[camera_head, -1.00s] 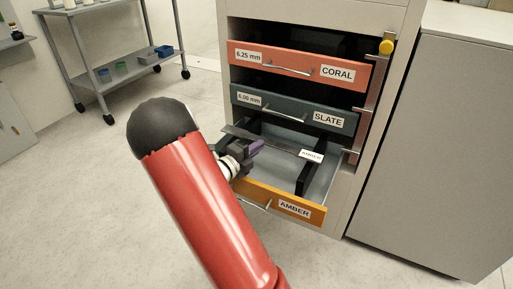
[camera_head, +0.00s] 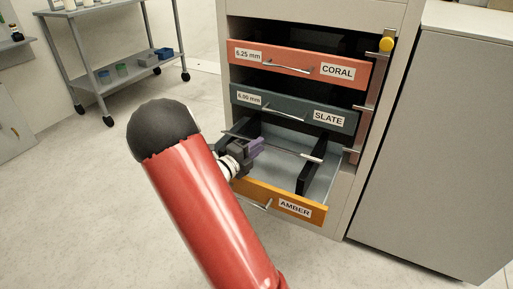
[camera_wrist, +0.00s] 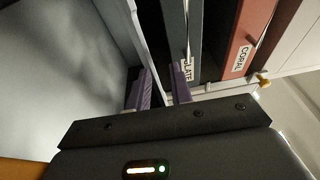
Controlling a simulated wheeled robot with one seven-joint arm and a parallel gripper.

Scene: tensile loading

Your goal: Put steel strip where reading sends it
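The steel strip (camera_head: 310,157) is a thin bar with light ends, lying across the open AMBER drawer (camera_head: 258,193) over its black supports, seen nearly edge-on. I cannot tell whether it touches both supports. My gripper (camera_head: 256,146) is at the strip's left part, low in the drawer. In the wrist view, my gripper's purple fingers (camera_wrist: 160,86) stand apart on either side of a narrow gap, and a pale bar runs toward that gap. Whether the fingers press on the strip is not clear.
Above are the CORAL drawer (camera_head: 300,68) marked 6.25 mm and the SLATE drawer (camera_head: 290,108) marked 6.00 mm, both pulled out less than AMBER. A grey cabinet (camera_head: 435,150) stands at right. A wheeled cart (camera_head: 120,75) stands back left. The floor at left is clear.

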